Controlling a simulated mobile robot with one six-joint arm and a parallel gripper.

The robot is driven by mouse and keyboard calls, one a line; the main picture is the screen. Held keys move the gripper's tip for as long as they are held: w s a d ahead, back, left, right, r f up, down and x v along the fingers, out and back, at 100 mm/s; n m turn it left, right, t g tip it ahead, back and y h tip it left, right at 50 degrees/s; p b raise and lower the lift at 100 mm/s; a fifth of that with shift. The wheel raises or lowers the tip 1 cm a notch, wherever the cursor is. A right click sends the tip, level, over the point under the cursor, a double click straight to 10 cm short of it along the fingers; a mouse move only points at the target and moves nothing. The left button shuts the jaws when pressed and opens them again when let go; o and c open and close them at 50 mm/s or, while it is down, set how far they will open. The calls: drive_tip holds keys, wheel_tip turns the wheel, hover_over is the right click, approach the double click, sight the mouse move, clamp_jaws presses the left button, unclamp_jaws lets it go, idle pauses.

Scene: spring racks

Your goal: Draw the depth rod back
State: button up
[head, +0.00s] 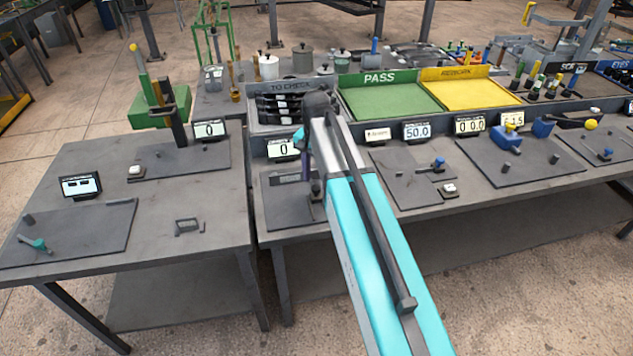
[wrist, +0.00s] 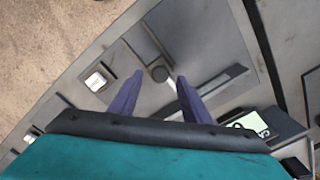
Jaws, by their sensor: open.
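In the wrist view my gripper (wrist: 160,80) points down at a dark fixture plate with its two purple fingers spread apart. In the head view my gripper (head: 312,182) is over the small plate (head: 283,205) at the left end of the right bench, and my arm hides part of that station.
A display (wrist: 252,122) stands to the right. In the head view a display reading 0 (head: 283,148) stands behind the plate. Trays stand at the back, including a green PASS tray (head: 385,100).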

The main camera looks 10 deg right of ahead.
sight(314, 186)
drive_tip(key=shift+f, duration=1.4)
clamp_jaws()
